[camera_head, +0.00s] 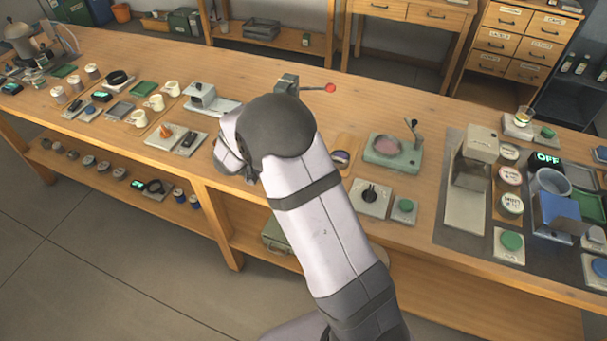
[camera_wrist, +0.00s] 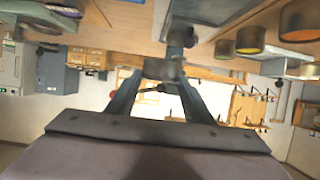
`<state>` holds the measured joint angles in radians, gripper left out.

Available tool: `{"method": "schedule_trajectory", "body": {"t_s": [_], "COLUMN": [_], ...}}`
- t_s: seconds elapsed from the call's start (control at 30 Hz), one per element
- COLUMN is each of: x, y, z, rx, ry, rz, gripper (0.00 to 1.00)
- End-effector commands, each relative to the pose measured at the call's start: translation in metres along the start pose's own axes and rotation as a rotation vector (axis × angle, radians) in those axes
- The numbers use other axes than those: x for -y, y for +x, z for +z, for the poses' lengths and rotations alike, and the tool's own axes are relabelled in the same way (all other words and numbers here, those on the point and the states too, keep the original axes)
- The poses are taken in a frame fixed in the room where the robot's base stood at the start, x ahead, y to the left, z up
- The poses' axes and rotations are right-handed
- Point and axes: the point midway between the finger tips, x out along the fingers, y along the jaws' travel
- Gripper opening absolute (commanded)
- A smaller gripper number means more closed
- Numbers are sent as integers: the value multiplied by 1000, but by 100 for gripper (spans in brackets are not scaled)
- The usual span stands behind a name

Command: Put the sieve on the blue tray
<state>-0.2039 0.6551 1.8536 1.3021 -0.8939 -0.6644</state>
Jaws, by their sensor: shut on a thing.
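My gripper (camera_wrist: 159,82) shows in the wrist view with its two dark fingers around a small grey round thing, which looks like the sieve (camera_wrist: 161,69). It is shut on this thing, and the fine shape is too blurred to make out. In the head view my arm hides the gripper and what it holds. A blue box-like thing with a slanted face (camera_head: 557,214) stands at the right of the bench. I cannot tell whether it is the blue tray; no other clear blue tray shows.
On the wooden bench, a green-grey device (camera_head: 393,153) and a grey block with a red-tipped lever (camera_head: 288,84) stand near my arm. A tall beige machine (camera_head: 478,170) stands at right. Cream mugs (camera_head: 154,102) and small trays crowd the left. Bare wood lies along the back middle.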

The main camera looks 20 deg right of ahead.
Motion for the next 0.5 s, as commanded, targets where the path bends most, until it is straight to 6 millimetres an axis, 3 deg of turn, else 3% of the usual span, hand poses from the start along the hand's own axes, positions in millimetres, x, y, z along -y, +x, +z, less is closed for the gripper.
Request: {"method": "schedule_trajectory", "body": {"t_s": [0.07, 0.2, 0.5], "x": [14, 12, -47], "y": [-13, -26, -37], "z": [8, 10, 12], "rx": [-2, -1, 0], "ry": [6, 32, 137], "rz": [9, 75, 335], "gripper": [19, 19, 19]}}
